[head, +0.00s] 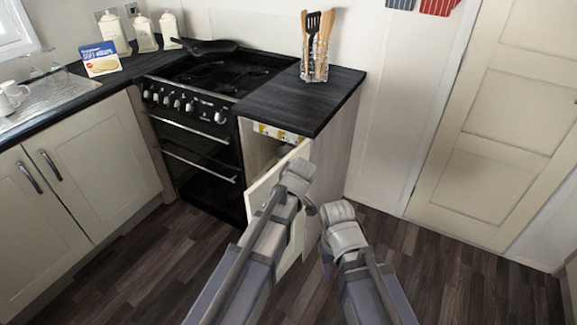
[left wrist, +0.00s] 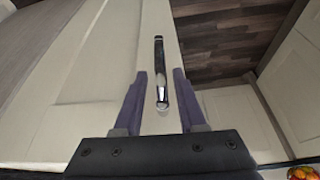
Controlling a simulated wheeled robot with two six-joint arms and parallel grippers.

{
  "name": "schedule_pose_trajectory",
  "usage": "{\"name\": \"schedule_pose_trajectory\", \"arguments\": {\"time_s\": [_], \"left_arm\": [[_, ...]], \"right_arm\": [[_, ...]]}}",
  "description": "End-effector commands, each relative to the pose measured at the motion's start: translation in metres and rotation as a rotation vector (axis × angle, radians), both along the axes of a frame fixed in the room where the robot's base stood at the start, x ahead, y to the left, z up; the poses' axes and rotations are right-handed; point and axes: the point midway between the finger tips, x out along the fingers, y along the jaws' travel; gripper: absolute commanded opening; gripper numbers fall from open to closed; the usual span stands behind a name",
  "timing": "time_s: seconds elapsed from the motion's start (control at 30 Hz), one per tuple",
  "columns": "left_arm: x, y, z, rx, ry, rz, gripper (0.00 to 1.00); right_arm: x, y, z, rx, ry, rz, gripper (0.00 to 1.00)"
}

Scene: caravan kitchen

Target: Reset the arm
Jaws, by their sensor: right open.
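A cream cabinet door (head: 267,187) under the worktop stands partly open, swung out toward me. In the left wrist view, its dark handle (left wrist: 159,72) with a shiny end shows ahead, between the lines of my left gripper's fingers. My left gripper (left wrist: 160,103) is open, its two purple fingers apart. I cannot tell how deep the handle sits between them. In the head view my left arm (head: 262,245) reaches up to the door and its fingers are hidden. My right gripper (head: 336,214) is open to the right of the door, its fingers mostly hidden by its own wrist.
A black cooker (head: 190,150) stands left of the open cabinet. A dark worktop (head: 325,105) above it holds a utensil rack (head: 315,62). Dark wooden floor (head: 440,270) is free at right, before a cream door (head: 500,140). A pan (head: 205,47) sits on the hob.

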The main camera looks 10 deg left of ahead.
Motion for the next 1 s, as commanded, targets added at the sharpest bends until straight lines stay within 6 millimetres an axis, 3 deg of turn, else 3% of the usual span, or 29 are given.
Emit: {"name": "schedule_pose_trajectory", "arguments": {"time_s": [0.17,0.27,0.5,0.7,0.83,1.0], "left_arm": [[-0.006,-0.002,0.005,-0.001,0.017,-0.034,0.40],[-0.024,-0.010,0.017,-0.006,0.078,-0.159,0.40],[-0.097,-0.040,0.055,-0.043,0.310,-0.729,0.40],[-0.145,-0.059,0.078,-0.078,0.435,-1.152,0.40],[-0.162,-0.066,0.085,-0.093,0.473,-1.318,0.40],[-0.169,-0.069,0.087,-0.100,0.491,-1.398,0.40]], "right_arm": [[0.000,0.000,0.005,0.000,0.000,0.000,0.50],[0.000,0.000,0.020,0.000,0.000,0.000,0.50],[0.000,0.000,0.067,0.000,0.000,0.000,0.50],[0.000,0.000,0.092,0.000,0.000,-0.001,0.50],[0.000,0.000,0.100,0.000,0.000,-0.001,0.50],[0.000,0.000,0.102,0.000,0.000,-0.001,0.50]]}}
